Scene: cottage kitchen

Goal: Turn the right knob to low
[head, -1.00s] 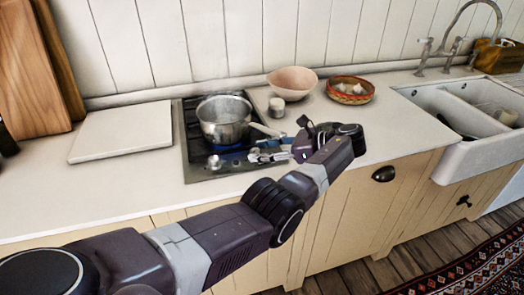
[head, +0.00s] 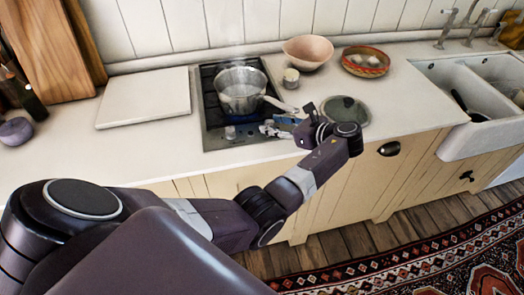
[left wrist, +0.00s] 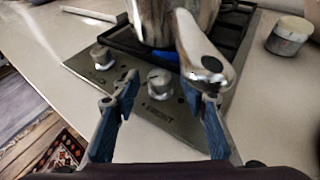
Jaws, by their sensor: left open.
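The cooktop (head: 212,108) is a metal hob with a steel saucepan (head: 240,88) on it. In the left wrist view the right knob (left wrist: 158,82) is a round silver knob on the front panel, with the left knob (left wrist: 101,57) beside it. My left gripper (left wrist: 155,103) is open, and its blue-grey fingers stand to either side of the right knob, with no clear contact. The saucepan's handle (left wrist: 203,58) reaches over the right finger. Blue flame shows below the pan. In the head view my left gripper (head: 272,128) is at the hob's front right and hides the right knob.
A small white pot (head: 290,78), pink bowl (head: 308,50) and patterned basket (head: 366,62) stand right of the hob. A round dark plate (head: 344,110) lies behind my wrist. A white board (head: 145,97) lies to the left. The sink (head: 465,90) is far right.

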